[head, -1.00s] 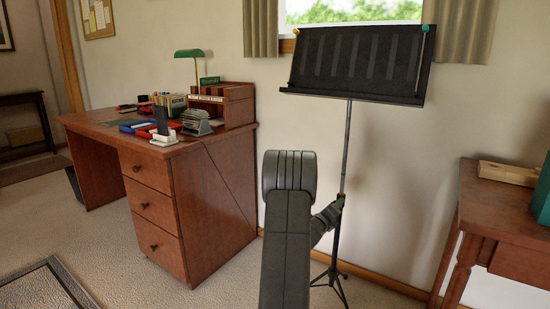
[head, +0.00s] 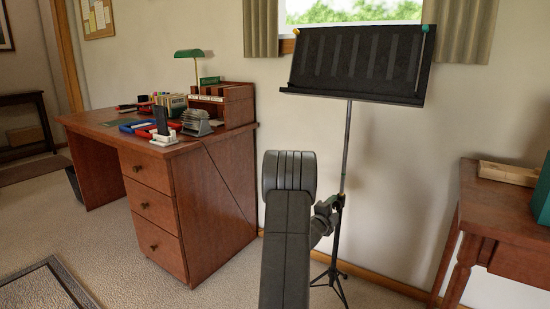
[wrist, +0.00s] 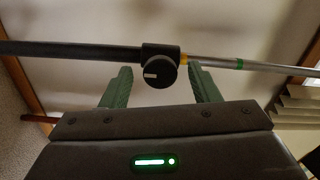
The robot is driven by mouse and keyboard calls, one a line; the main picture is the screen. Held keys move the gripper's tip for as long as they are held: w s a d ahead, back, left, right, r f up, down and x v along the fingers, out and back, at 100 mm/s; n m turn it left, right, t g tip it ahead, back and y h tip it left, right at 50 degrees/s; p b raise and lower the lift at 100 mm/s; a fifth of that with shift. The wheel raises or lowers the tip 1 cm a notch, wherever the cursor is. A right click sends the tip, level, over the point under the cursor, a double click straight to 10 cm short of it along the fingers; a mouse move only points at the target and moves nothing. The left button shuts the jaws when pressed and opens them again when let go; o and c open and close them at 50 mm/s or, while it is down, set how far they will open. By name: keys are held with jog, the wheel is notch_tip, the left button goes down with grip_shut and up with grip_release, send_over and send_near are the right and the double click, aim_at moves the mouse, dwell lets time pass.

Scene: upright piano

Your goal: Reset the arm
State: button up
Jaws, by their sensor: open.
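My gripper (wrist: 159,68) is open, with its two green fingers spread in the wrist view. The black round knob (wrist: 157,72) on the music stand's pole (wrist: 60,49) shows between the fingertips, and the fingers are not closed on it. I cannot tell whether either finger touches the pole. In the head view my arm reaches up the middle, and its end is beside the pole of the upright black music stand (head: 355,65). The fingers are too small and dark there to make out.
A wooden desk (head: 215,190) with a green lamp (head: 188,54) and stationery stands at the left. A wooden table (head: 500,215) with a light wooden box (head: 507,174) is at the right. The stand's tripod feet (head: 330,278) rest on the carpet near the wall.

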jog(key=n, duration=0.7)
jog(key=shift+f, duration=0.1)
dwell(0.5)
